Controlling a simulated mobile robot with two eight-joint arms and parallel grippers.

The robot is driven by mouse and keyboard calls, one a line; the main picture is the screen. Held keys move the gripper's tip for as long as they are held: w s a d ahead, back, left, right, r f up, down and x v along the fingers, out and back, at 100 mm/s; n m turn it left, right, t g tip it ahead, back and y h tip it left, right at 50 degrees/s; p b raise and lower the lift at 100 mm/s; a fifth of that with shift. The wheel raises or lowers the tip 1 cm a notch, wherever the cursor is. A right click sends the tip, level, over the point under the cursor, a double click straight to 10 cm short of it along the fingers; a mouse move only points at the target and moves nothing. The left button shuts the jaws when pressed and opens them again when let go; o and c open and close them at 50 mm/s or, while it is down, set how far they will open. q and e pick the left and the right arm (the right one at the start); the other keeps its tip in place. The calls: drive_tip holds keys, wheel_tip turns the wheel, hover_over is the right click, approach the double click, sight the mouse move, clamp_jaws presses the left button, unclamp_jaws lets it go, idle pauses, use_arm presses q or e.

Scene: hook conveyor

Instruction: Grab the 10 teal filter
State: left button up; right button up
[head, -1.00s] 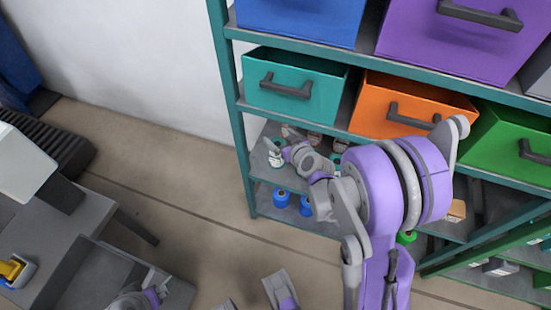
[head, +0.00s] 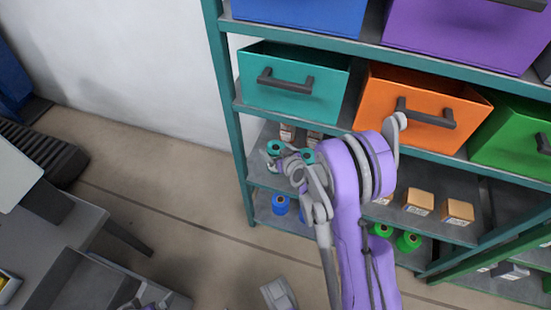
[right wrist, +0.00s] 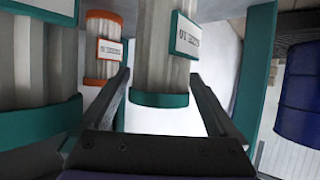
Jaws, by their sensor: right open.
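In the right wrist view a pale ribbed filter with a teal end cap (right wrist: 160,99) and a printed white label stands between the two fingers of my right gripper (right wrist: 160,78). Another, larger-looking teal-capped filter (right wrist: 38,122) is close on the left. In the head view my right gripper (head: 287,162) is at the shelf by teal-topped filters (head: 274,147), which it partly hides. Only a small piece of my left arm shows at the bottom edge.
An orange-capped filter (right wrist: 103,48) stands behind on the left. A blue cylinder (right wrist: 303,77) is at the right. Above the shelf hang a teal bin (head: 292,84) and an orange bin (head: 420,105). Cardboard boxes (head: 418,202) sit to the right. A teal post (head: 232,130) bounds the shelf's left.

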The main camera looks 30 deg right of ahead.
drive_tip(key=x, duration=0.2)
drive_tip(key=shift+w+f, duration=0.15)
drive_tip(key=shift+w, duration=0.1)
drive_tip(key=c, duration=1.4)
